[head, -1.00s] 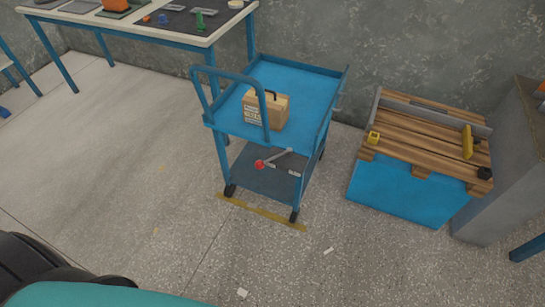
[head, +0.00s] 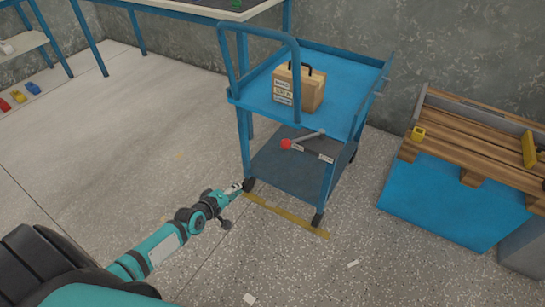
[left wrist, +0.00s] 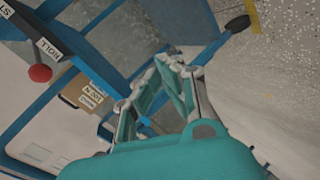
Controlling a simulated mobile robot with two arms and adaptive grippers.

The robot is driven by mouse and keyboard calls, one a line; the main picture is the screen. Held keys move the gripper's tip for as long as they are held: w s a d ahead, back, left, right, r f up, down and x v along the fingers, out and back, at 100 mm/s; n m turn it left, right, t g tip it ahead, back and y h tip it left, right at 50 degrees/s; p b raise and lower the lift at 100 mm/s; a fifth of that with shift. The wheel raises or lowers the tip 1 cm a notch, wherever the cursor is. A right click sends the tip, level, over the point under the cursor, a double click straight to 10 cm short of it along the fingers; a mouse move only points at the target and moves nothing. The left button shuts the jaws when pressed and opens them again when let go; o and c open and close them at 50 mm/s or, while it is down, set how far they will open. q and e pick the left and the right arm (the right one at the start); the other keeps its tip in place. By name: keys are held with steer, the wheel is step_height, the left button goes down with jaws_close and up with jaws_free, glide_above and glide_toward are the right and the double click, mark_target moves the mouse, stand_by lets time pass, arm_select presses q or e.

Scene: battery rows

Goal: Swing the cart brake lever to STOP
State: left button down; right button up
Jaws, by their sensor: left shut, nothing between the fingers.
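The blue cart (head: 340,82) stands on the floor with its lower shelf (head: 275,168) facing me. The brake lever (head: 308,137) is a grey bar with a red knob at its left end, above the lower shelf. The knob also shows in the left wrist view (left wrist: 40,73), beside the ROLL label (left wrist: 48,47); a label cut off after "ST" (left wrist: 6,10) is farther along. In the head view the knob is by the left label, away from the right one. My left gripper (head: 238,187) is shut and empty, low near the cart's front left wheel, apart from the lever. My right gripper is out of view.
A cardboard box (head: 312,92) with a dark handle sits on the cart's top shelf. A yellow floor strip (head: 288,215) runs before the cart. A blue crate with a wooden top (head: 455,210) stands right. A workbench (head: 215,8) is behind.

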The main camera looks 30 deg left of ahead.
arm_select(q)
steer(key=w+d+r+n+t+h+b, duration=0.1)
steer(key=w+r+n+t+b, duration=0.3)
steer(key=r, duration=0.8)
steer(key=shift+w+d+r+n+h+b, duration=0.3)
steer(key=shift+w+r+n+h+b, duration=0.15)
steer(key=shift+w+b, duration=0.5)
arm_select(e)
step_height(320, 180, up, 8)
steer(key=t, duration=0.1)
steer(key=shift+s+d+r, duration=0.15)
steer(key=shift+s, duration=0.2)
arm_select(q)
steer(key=shift+w+f, duration=0.1)
steer(key=shift+w, duration=0.05)
